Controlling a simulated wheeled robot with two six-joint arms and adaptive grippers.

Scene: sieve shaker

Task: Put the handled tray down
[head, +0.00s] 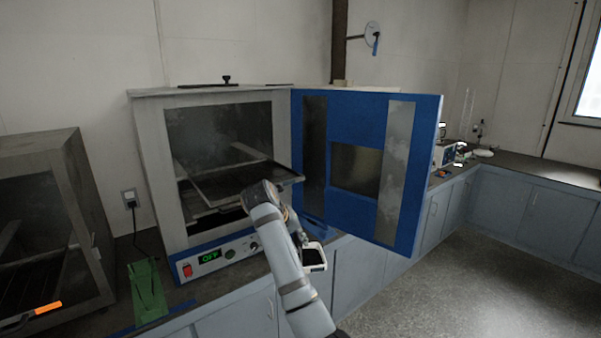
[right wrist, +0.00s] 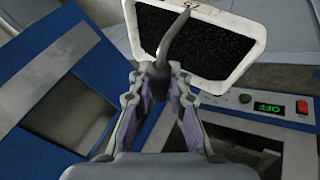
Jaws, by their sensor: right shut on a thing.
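The handled tray (right wrist: 200,38) has a white rim, a dark grainy inside and a grey curved handle (right wrist: 178,40). My right gripper (right wrist: 161,72) is shut on this handle in the right wrist view. In the head view the tray (head: 314,257) shows small, in front of the counter edge below the open oven, with my right gripper (head: 299,238) beside it and partly hidden by my arm. It appears held clear of any surface. My left gripper is not in view.
The oven (head: 157,160) stands open, its blue door (head: 360,118) swung out to the right. A dark shelf (head: 235,182) sticks out of its chamber. Its panel reads OFF. A second cabinet (head: 40,165) and a green stand (head: 148,290) are at left. The right counter (head: 540,170) has free room.

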